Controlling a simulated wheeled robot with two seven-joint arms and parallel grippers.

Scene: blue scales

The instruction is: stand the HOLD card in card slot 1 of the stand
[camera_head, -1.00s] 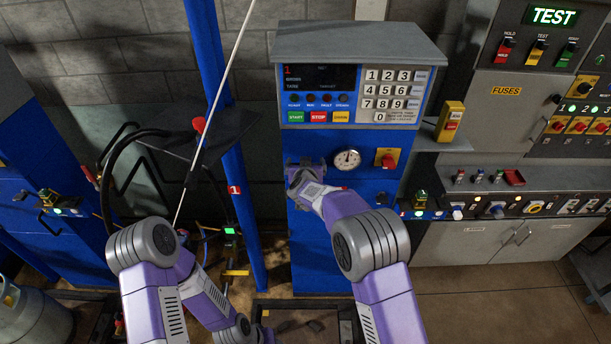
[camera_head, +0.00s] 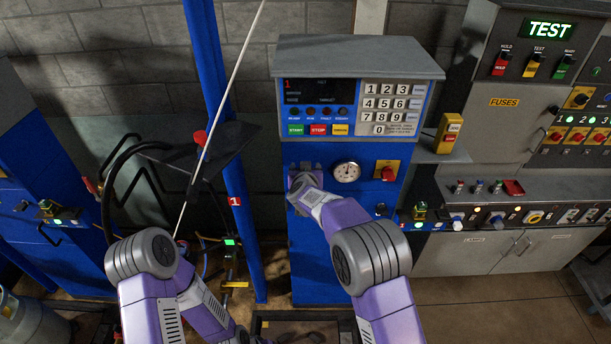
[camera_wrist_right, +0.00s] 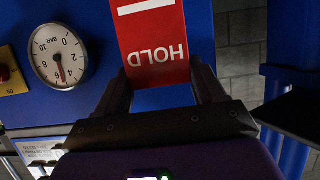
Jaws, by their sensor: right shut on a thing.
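The HOLD card (camera_wrist_right: 155,50) is red with white lettering, which reads upside down in the right wrist view. Its far end is cut off by the top of that frame. My right gripper (camera_wrist_right: 165,80) is shut on the card's near end, one finger on each side. In the head view my right gripper (camera_head: 305,172) is in front of the blue cabinet, left of the gauge; I cannot make out the card there. My left arm shows at the lower left, but its gripper is out of frame. I cannot identify the stand or card slot 1 with certainty.
The blue cabinet (camera_head: 340,265) has a keypad (camera_head: 392,108), a round gauge (camera_head: 347,172) and a red knob (camera_head: 387,173). A blue post (camera_head: 228,130) with a red "1" label stands to its left. A grey switch console (camera_head: 505,130) stands to the right.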

